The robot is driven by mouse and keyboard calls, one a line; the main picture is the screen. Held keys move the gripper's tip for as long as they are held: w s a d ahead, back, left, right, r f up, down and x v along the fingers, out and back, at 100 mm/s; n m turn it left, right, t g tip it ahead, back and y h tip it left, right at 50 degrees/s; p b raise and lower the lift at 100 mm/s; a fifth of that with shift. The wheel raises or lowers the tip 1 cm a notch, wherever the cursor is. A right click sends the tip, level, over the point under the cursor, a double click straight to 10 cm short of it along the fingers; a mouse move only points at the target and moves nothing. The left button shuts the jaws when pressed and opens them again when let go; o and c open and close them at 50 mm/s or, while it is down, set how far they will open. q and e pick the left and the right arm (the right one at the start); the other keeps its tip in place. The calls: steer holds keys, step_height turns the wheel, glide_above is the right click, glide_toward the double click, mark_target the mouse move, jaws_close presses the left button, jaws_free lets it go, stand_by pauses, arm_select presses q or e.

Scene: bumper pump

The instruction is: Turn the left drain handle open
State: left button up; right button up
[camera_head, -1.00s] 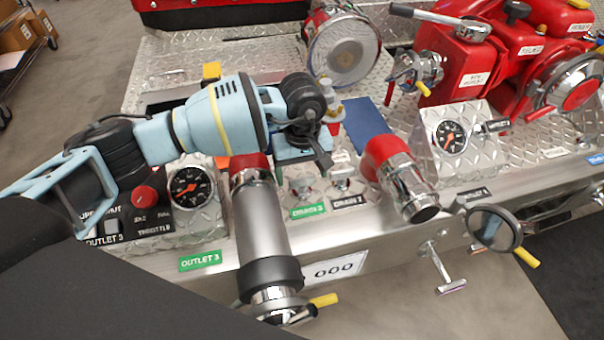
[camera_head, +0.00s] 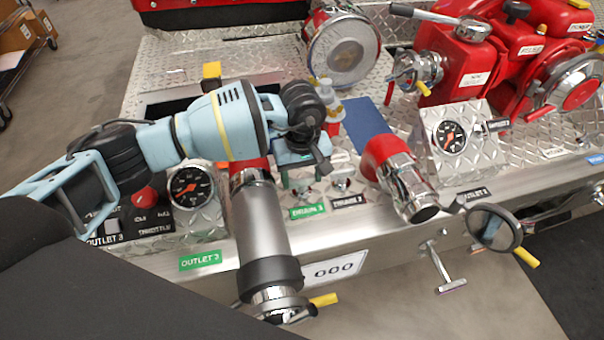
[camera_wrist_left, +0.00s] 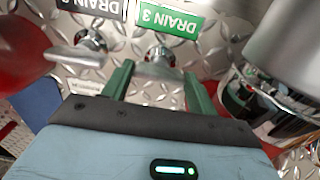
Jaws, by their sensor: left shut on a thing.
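The left drain handle (camera_head: 303,187) is a small chrome handle on the metal panel above the green DRAIN 3 label (camera_head: 307,211). My left gripper (camera_head: 303,172) reaches it from above and hides most of it in the head view. In the left wrist view, the green fingers of my left gripper (camera_wrist_left: 158,76) are on either side of the left drain handle (camera_wrist_left: 160,62), shut on it. The other drain handle (camera_wrist_left: 88,42) is beside them, by a black label, outside the fingers. My right gripper is not in view.
A grey cylinder (camera_head: 262,225) stands close on the left of the handles. A red-and-chrome outlet (camera_head: 400,180) is on their right. A gauge (camera_head: 190,188) and the OUTLET 3 label (camera_head: 201,260) lie further left. A blue plate (camera_head: 362,122) lies behind.

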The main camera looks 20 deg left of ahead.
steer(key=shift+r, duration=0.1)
arm_select(q)
steer(key=n+p, duration=0.1)
steer(key=n, duration=0.4)
steer(key=shift+r, duration=0.1)
steer(key=n+p, duration=0.1)
steer(key=n, duration=0.3)
steer(key=shift+n, duration=0.3)
steer(key=n+p, duration=0.2)
steer(key=n, duration=0.2)
steer(key=shift+r+n, duration=0.1)
steer(key=shift+n, duration=0.2)
steer(key=shift+n+p, duration=0.65)
steer(key=shift+n, duration=1.15)
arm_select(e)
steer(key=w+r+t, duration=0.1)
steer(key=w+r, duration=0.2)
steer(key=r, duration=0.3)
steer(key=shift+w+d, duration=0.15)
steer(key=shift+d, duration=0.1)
arm_select(q)
steer(key=shift+f, duration=0.2)
steer(key=o, duration=1)
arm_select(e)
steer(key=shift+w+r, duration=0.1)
